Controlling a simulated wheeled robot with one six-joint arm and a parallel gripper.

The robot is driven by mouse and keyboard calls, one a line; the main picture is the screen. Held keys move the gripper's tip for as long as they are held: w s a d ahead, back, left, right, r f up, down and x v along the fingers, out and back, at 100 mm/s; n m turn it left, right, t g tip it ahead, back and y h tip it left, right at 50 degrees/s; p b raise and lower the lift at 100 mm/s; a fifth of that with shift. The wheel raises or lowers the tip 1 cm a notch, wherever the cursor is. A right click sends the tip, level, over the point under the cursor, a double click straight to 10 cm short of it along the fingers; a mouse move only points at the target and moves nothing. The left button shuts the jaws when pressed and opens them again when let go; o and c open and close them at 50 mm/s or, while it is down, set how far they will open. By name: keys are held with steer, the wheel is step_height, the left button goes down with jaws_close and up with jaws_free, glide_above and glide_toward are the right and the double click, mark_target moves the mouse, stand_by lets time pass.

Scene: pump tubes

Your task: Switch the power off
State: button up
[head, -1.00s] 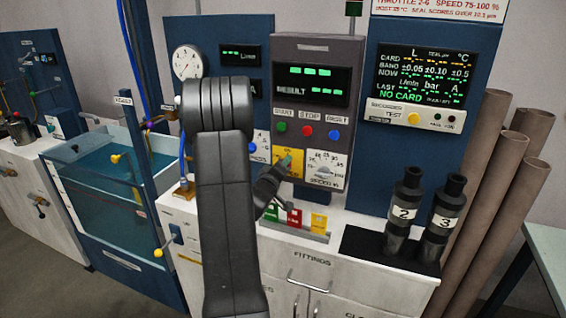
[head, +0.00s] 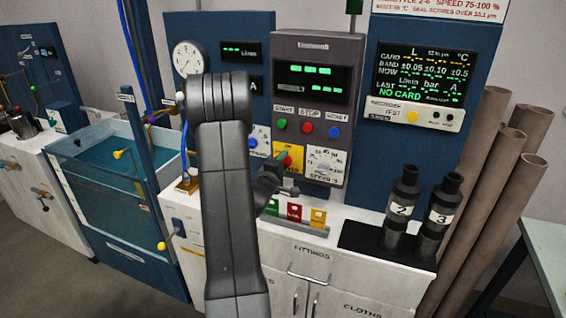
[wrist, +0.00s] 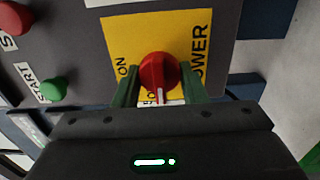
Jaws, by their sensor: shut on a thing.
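The red power knob (wrist: 157,71) sits on a yellow plate (wrist: 119,36) lettered POWER in the wrist view. Its white pointer faces the bottom of that view, towards a label partly hidden by my gripper. The word ON is at the plate's left. My gripper (wrist: 158,90) has its two green fingers on either side of the knob, shut on it. In the head view, my gripper (head: 277,170) is at the yellow plate (head: 296,160), low on the grey control panel (head: 316,53), and my arm partly hides the area to its left.
The green START (head: 282,124), red STOP (head: 307,127) and blue RESET (head: 333,132) buttons are above the plate. A speed dial (head: 323,161) is close on the right. Coloured blocks (head: 294,211) stand below on the white cabinet. Two black cylinders (head: 404,208) stand further right.

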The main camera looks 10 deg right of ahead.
stand_by(0.3)
steer(key=o, duration=1)
steer(key=shift+a, duration=0.1)
steer(key=b+v, duration=0.3)
steer(key=v, duration=1)
steer(key=shift+s+a, duration=0.2)
steer(key=shift+s, duration=0.15)
steer(key=shift+w+d, duration=0.1)
steer(key=p+x, duration=0.3)
steer(key=x, duration=1)
steer(key=shift+w+d, duration=0.25)
steer(key=shift+w, duration=0.05)
